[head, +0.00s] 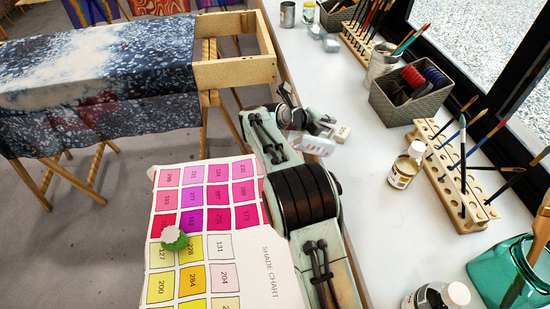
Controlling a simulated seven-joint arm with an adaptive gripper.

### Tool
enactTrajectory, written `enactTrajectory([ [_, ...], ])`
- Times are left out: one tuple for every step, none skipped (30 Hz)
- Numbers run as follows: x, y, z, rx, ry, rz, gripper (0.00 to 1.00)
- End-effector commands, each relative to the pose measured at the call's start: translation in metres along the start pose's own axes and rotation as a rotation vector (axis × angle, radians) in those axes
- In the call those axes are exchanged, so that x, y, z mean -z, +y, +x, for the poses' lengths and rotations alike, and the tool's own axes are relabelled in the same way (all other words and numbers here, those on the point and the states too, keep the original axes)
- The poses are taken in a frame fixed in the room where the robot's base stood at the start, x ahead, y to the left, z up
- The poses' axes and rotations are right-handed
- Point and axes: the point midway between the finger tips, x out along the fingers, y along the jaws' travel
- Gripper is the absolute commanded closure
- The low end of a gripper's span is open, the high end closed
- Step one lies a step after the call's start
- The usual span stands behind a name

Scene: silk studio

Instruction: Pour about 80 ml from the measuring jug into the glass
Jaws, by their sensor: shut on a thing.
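My gripper (318,127) is at the far end of my arm, over the left edge of the white worktop (375,185). It is shut on a pale, partly hidden thing (316,146). My wrist covers much of it, so I cannot tell for sure that it is the measuring jug, nor its tilt or liquid level. No separate clear drinking glass can be made out. A teal glass vessel (497,277) with a brush in it stands at the lower right, cut by the frame edge.
A small pale block (342,133) lies beside my gripper. A shade chart (265,255) and a fabric-draped frame (120,75) are at left. The middle worktop is clear.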

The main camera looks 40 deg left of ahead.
Motion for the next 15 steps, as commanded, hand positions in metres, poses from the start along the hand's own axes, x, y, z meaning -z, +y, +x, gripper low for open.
enactTrajectory([
  [-0.0007,0.0006,-0.0008,0.012,0.001,-0.005,1.00],
  [-0.0009,0.0008,-0.0012,0.019,0.002,-0.008,1.00],
  [-0.0013,0.0012,-0.0017,0.027,0.003,-0.012,1.00],
  [-0.0016,0.0015,-0.0021,0.033,0.004,-0.014,1.00],
  [-0.0016,0.0016,-0.0024,0.040,0.005,-0.017,1.00],
  [-0.0014,0.0013,-0.0024,0.045,0.007,-0.017,1.00],
  [-0.0014,0.0013,-0.0025,0.048,0.008,-0.018,1.00],
  [-0.0015,0.0014,-0.0027,0.051,0.009,-0.019,1.00],
  [-0.0017,0.0017,-0.0030,0.055,0.009,-0.021,1.00],
  [-0.0018,0.0018,-0.0031,0.056,0.009,-0.022,1.00],
  [-0.0018,0.0017,-0.0031,0.057,0.009,-0.022,1.00],
  [-0.0019,0.0019,-0.0031,0.059,0.010,-0.022,1.00],
  [-0.0020,0.0020,-0.0032,0.060,0.010,-0.023,1.00],
  [-0.0021,0.0020,-0.0033,0.061,0.010,-0.024,1.00],
  [-0.0022,0.0022,-0.0034,0.063,0.010,-0.024,1.00],
])
